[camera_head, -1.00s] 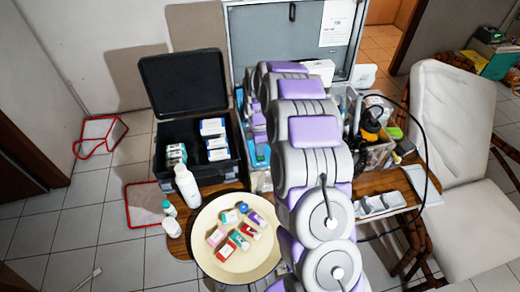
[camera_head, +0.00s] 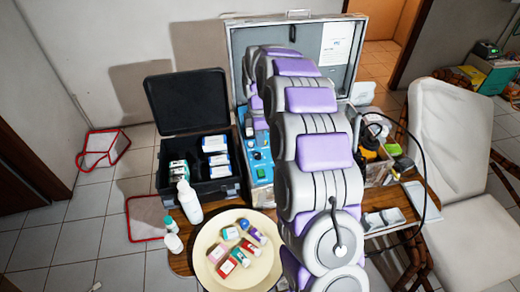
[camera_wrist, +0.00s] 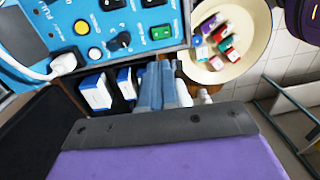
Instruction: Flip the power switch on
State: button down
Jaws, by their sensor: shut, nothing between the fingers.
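A blue control panel (camera_wrist: 85,30) fills the upper left of the wrist view. Its green rocker (camera_wrist: 160,32), probably the power switch, is near the panel's right end; its setting is hard to tell. A black knob (camera_wrist: 118,42) and a yellow button (camera_wrist: 82,27) sit to its left. My gripper (camera_wrist: 158,70) is shut and empty, its fingertips below the green rocker in the picture and seemingly apart from it. In the head view, the blue panel (camera_head: 262,155) shows in the open case, partly hidden by my arm, which also hides my gripper.
A round cream tray (camera_head: 265,275) with several small boxes stands in front. An open black box (camera_head: 215,185) and a white bottle (camera_head: 188,202) are at left. A white plug (camera_wrist: 62,65) juts from the panel. A white chair (camera_head: 450,130) stands at right.

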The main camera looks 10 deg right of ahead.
aim_at(261, 175)
jog(key=shift+w+r, duration=0.15)
jog(key=shift+r, duration=1.9)
jog(key=shift+p, duration=0.3)
jog(key=shift+s+f+p, duration=0.25)
jog(key=shift+s+f, duration=0.15)
jog(key=shift+f, duration=0.5)
jog(key=shift+s+f+p, duration=0.25)
jog(key=shift+s+f, duration=0.15)
jog(key=shift+f, duration=0.45)
jog(key=shift+f, duration=0.1)
jog(key=f+b, duration=0.1)
jog(key=f, duration=0.3)
jog(key=f+b, duration=0.1)
jog(key=f, duration=0.4)
jog(key=s+f+b, duration=0.1)
jog(key=f, duration=0.3)
jog(key=shift+f, duration=0.4)
